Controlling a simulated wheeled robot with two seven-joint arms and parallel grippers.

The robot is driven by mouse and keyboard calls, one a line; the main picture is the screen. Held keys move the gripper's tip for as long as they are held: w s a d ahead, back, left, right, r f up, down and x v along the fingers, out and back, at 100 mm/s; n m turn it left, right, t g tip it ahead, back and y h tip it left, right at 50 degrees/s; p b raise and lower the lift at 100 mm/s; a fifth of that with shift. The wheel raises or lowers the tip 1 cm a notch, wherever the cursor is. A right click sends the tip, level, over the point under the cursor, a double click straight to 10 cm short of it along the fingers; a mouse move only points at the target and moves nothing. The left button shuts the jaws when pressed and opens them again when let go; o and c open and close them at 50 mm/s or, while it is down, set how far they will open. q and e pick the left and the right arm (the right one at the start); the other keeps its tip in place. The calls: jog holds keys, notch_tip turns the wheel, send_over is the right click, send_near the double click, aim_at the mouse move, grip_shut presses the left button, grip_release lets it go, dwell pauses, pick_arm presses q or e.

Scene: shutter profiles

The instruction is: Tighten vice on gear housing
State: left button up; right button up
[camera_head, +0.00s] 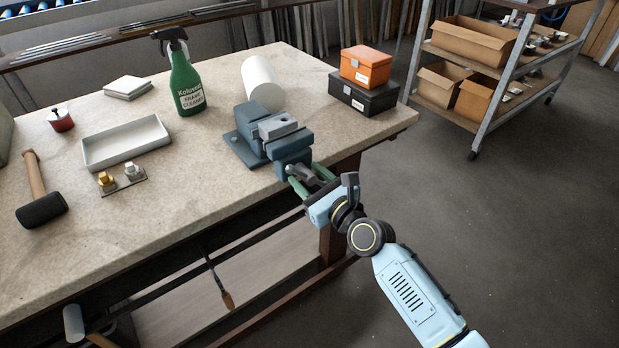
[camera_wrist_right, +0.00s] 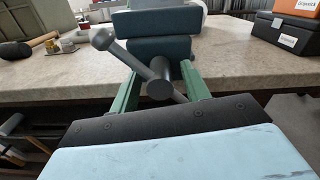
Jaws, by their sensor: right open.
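The blue-grey vice (camera_head: 252,142) stands at the front right edge of the workbench, and it also shows in the right wrist view (camera_wrist_right: 152,22). A light grey metal block (camera_head: 277,125), likely the gear housing, sits between its jaws; I cannot tell how tightly. The vice's screw end (camera_wrist_right: 160,89) and its slanted handle bar (camera_wrist_right: 125,55) with a ball end point toward me. My right gripper (camera_head: 311,178) is open at the front of the vice. Its green fingers stand either side of the screw end, apart from it in the right wrist view. My left gripper is out of view.
On the workbench (camera_head: 225,165) are a green spray bottle (camera_head: 186,82), white roll (camera_head: 262,82), white tray (camera_head: 125,145), mallet (camera_head: 40,208), and orange box (camera_head: 367,66) on a black box (camera_head: 363,97). A shelf cart (camera_head: 482,120) stands right. Floor beside my right arm is clear.

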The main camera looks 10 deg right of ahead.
jog(key=shift+c, duration=0.2)
jog(key=c, duration=1)
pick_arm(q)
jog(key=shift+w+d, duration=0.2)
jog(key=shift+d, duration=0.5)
